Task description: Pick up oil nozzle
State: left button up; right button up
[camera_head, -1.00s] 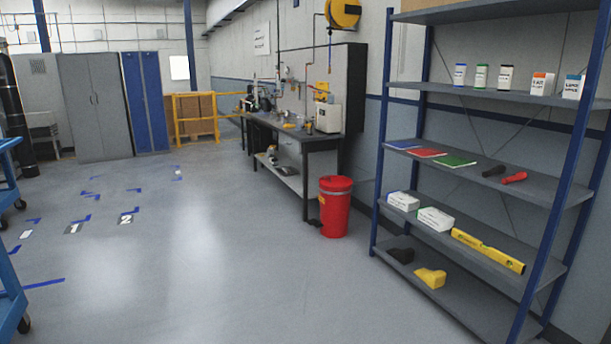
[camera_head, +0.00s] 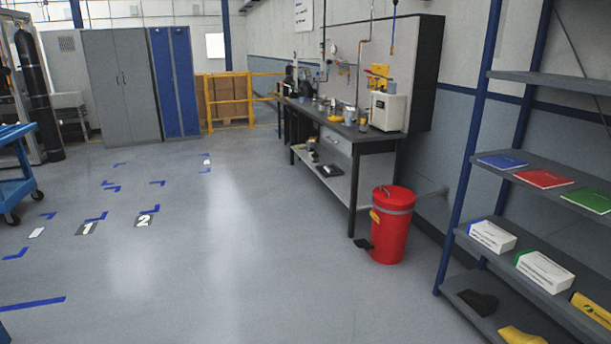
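I cannot make out an oil nozzle for certain in the head view. A dark workbench (camera_head: 372,139) stands against the right wall with several small items on top, too small to identify. A hose or pipe panel (camera_head: 350,60) is on the wall behind it. Neither of my grippers is in view.
A red pedal bin (camera_head: 390,226) stands in front of the bench. A blue-framed shelf (camera_head: 455,215) with books and boxes is at the right. A blue cart (camera_head: 15,190) is at the left edge. Grey lockers (camera_head: 121,88) and a yellow railing (camera_head: 228,121) stand at the back. The middle floor is clear.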

aim_at(362, 125)
jog(key=i+j, duration=0.1)
jog(key=i, duration=4.55)
jog(key=l+z, duration=0.05)
jog(key=l, duration=0.05)
